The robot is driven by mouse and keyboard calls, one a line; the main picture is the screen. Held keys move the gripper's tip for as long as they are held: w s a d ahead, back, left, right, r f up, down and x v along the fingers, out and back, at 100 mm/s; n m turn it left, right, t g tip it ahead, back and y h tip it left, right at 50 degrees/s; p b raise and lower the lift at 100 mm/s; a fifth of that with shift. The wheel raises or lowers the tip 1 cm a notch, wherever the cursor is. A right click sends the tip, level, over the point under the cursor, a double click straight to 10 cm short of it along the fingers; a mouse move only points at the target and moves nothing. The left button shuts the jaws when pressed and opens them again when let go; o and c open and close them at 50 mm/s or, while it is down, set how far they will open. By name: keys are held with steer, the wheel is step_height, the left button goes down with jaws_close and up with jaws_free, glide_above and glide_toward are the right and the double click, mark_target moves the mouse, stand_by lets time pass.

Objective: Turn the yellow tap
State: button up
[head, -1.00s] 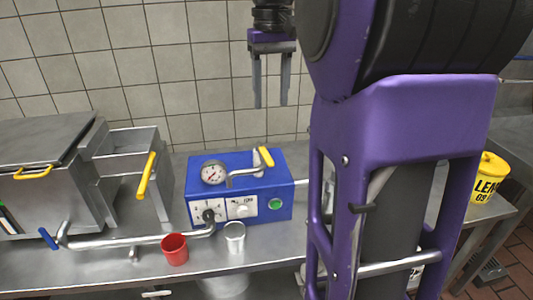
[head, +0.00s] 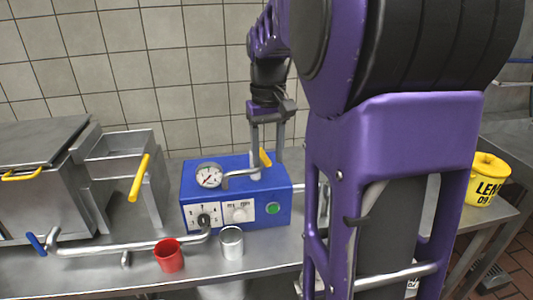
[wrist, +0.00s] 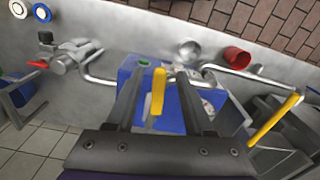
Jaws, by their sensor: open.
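A small yellow tap handle (head: 265,158) stands on a metal pipe on top of the blue box (head: 250,205). My gripper (head: 267,148) is open, pointing down over the box, with its fingers close around this handle. In the wrist view, the yellow handle (wrist: 158,92) shows between the two open fingers (wrist: 158,76), with a gap on each side. I cannot tell whether either finger touches it. A longer yellow handle (head: 139,178) slants up from the metal basin to the left, and it also shows in the wrist view (wrist: 275,122).
The blue box carries a round gauge (head: 208,175), dials and a green button (head: 273,208). A red cup (head: 169,256) and a metal cup (head: 231,243) stand in front, beside a long pipe (head: 130,246). A yellow bucket (head: 487,182) is at the right. A tiled wall is close behind.

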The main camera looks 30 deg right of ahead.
jaws_close()
steer(key=shift+r, duration=0.1)
stand_by(0.3)
steer(key=w+d+n+p, duration=0.4)
steer(key=n+p, duration=0.5)
steer(key=n, duration=0.7)
steer(key=shift+w+d, duration=0.2)
steer(key=shift+d, duration=1.05)
jaws_free()
